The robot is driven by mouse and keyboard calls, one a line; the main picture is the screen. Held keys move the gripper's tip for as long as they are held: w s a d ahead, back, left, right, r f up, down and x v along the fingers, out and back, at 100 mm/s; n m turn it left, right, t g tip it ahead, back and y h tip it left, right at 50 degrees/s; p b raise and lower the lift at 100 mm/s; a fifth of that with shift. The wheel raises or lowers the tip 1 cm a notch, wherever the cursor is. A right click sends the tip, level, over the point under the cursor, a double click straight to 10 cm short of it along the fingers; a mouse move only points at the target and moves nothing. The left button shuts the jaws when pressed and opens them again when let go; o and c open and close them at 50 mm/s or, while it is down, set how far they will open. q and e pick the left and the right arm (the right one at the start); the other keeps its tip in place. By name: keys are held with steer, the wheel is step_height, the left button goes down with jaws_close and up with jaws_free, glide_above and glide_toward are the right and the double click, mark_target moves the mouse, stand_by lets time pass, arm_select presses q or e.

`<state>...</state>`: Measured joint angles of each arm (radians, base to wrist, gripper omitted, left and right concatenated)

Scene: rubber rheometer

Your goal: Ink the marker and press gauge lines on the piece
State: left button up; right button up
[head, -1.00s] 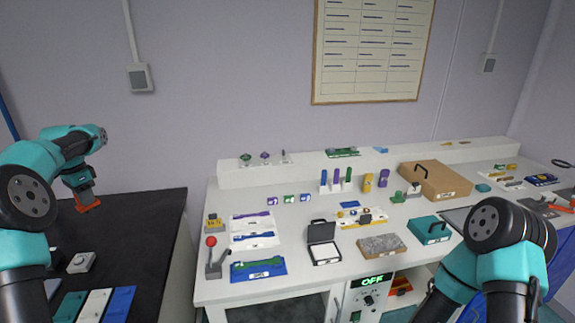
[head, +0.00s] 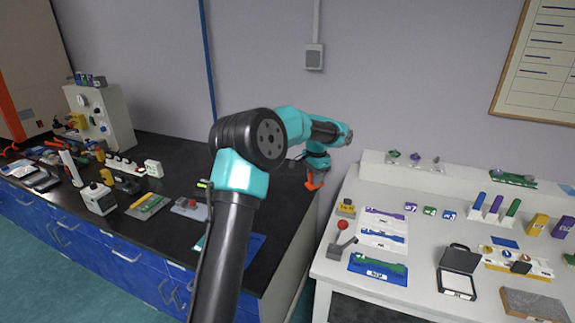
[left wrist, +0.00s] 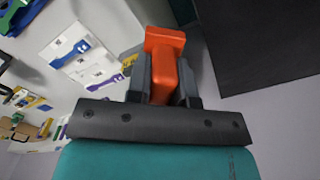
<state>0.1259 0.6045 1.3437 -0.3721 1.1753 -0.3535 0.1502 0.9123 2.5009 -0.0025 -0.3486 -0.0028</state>
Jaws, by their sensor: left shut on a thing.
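My left gripper (head: 314,174) is shut on an orange-red block-like tool, probably the marker (left wrist: 166,62), which shows between the dark fingers in the left wrist view. In the head view the orange tool (head: 314,184) hangs in the air near the gap between the black bench and the white bench. An open black case with a white pad, seemingly the ink pad (head: 457,283), stands on the white bench. A green dumbbell-shaped piece (head: 385,265) lies on a blue board (head: 366,271) to its left. My right gripper is out of view.
A red-knobbed lever device (head: 341,240) stands left of the blue board, with a small yellow block (head: 346,208) behind it. White cards with purple and blue strips (head: 383,237) lie behind the board. A grey slab (head: 533,305) is right of the case.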

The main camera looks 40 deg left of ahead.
arm_select(q)
steer(key=s+d+f, duration=0.1)
steer(key=d+f, duration=0.2)
steer(key=d, duration=0.9)
steer(key=s+d+f+m, duration=0.1)
steer(key=s+d+f, duration=0.1)
steer(key=d, duration=1)
steer(key=s+d+f, duration=0.1)
steer(key=d+f, duration=0.2)
steer(key=d, duration=1)
steer(key=w+d+r+m, duration=0.1)
steer(key=w+d+m, duration=0.1)
steer(key=d+m, duration=0.2)
steer(key=w+d+m, duration=0.3)
steer(key=d+m, duration=0.2)
steer(key=d, duration=0.4)
steer(key=shift+d+r, duration=0.3)
steer(key=shift+r, duration=0.1)
steer(key=shift+f, duration=0.1)
steer(key=shift+a+f, duration=0.1)
steer(key=shift+f, duration=2.8)
steer(key=shift+f, duration=0.5)
